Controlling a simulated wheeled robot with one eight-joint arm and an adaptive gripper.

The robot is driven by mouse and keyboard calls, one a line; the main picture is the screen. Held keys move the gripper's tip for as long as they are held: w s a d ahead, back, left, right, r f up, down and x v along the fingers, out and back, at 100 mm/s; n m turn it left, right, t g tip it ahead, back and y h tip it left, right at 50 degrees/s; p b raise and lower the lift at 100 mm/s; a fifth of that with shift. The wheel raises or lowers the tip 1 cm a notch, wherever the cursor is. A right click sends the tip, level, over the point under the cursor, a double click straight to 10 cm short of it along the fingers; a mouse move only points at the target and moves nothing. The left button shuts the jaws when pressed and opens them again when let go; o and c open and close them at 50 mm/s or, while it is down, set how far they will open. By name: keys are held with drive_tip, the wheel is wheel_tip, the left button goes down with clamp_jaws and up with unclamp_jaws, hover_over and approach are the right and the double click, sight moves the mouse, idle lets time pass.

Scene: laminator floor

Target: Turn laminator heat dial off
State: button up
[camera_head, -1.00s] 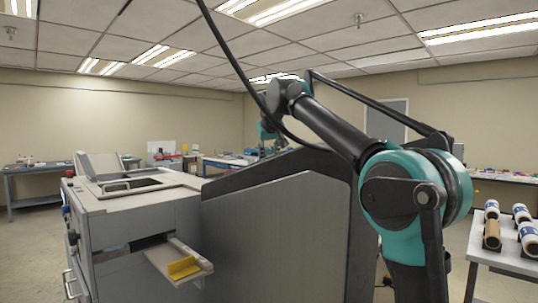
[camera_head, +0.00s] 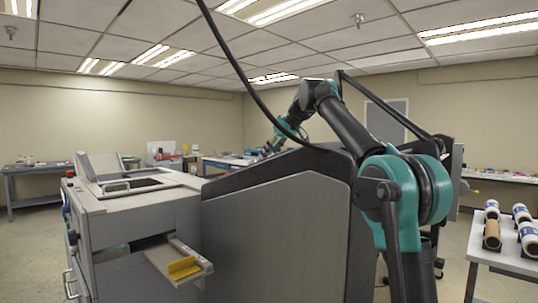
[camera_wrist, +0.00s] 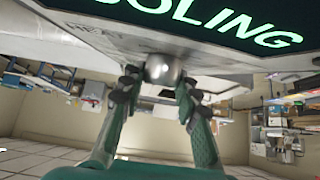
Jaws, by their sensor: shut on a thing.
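In the wrist view a round metal dial (camera_wrist: 163,68) sticks out from a pale panel, with faint dark lettering to its left. My gripper (camera_wrist: 157,86) has one finger on each side of the dial and is shut on it. The dial's pointer or setting is not readable. In the head view the laminator is a large grey machine (camera_head: 275,235) with a dark-edged side panel. My arm reaches over to its far side, and the dial and fingertips are hidden there.
A dark sign with green letters ending in "OOLING" (camera_wrist: 230,22) sits close above the dial. A grey unit with a yellow-marked tray (camera_head: 184,268) stands at left. A table with rolls (camera_head: 507,232) is at right. Open floor lies at far left.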

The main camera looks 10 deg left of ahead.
drive_tip(key=shift+n+g+y, duration=0.5)
drive_tip(key=shift+n+g, duration=0.3)
drive_tip(key=shift+g, duration=0.1)
drive_tip(key=o, duration=1.2)
drive_tip(key=v, duration=0.7)
drive_tip(key=shift+d+r, duration=0.2)
drive_tip(key=shift+d, duration=0.05)
